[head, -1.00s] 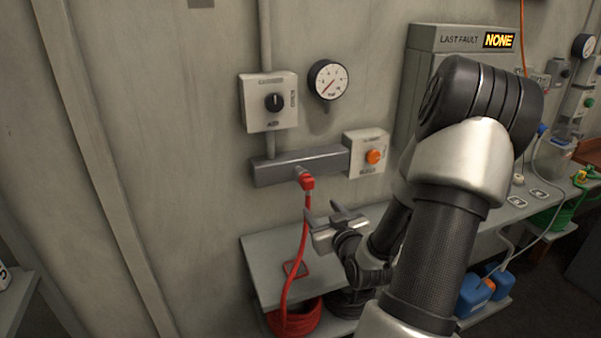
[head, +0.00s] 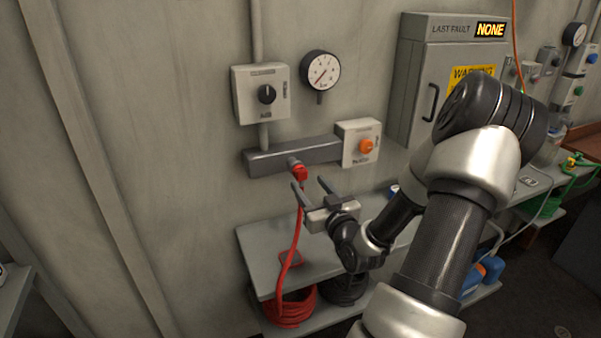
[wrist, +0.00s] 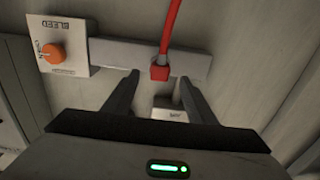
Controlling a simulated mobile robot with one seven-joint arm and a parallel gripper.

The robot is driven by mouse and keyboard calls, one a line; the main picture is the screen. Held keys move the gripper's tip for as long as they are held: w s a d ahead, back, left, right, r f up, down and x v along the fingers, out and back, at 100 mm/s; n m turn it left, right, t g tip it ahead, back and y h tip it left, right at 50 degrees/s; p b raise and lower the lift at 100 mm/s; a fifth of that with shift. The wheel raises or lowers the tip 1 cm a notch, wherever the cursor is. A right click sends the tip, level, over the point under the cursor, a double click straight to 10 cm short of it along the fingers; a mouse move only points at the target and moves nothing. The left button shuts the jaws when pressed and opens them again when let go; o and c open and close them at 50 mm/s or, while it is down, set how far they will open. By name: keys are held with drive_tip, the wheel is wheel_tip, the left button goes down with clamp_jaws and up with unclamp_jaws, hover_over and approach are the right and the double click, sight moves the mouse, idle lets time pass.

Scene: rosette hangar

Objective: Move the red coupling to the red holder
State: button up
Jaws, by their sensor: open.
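The red coupling (head: 300,173) is on the short metal outlet of the grey wall bar, with a red hose hanging from it. In the wrist view the coupling (wrist: 160,72) shows between and just beyond my fingertips. My gripper (head: 309,184) is open and empty, just in front of and slightly below the coupling; its fingers (wrist: 158,79) stand apart on either side of it in the wrist view. A red square (head: 291,258), perhaps the red holder, is on the grey bench below, partly hidden by the hose.
A switch box (head: 262,93) and gauge (head: 320,70) are above. The red hose (head: 287,265) runs over the bench edge to a coil below. The wall at left is clear.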

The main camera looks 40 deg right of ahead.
sight(303, 177)
drive_tip(key=b+x, duration=0.1)
drive_tip(key=x, duration=0.2)
drive_tip(key=shift+w+f, duration=0.1)
drive_tip(key=shift+w, duration=0.3)
drive_tip(key=shift+x, duration=0.95)
drive_tip(key=shift+s+b, duration=0.1)
drive_tip(key=shift+b, duration=0.7)
clamp_jaws()
drive_tip(key=shift+s, duration=0.15)
drive_tip(key=shift+v, duration=2.8)
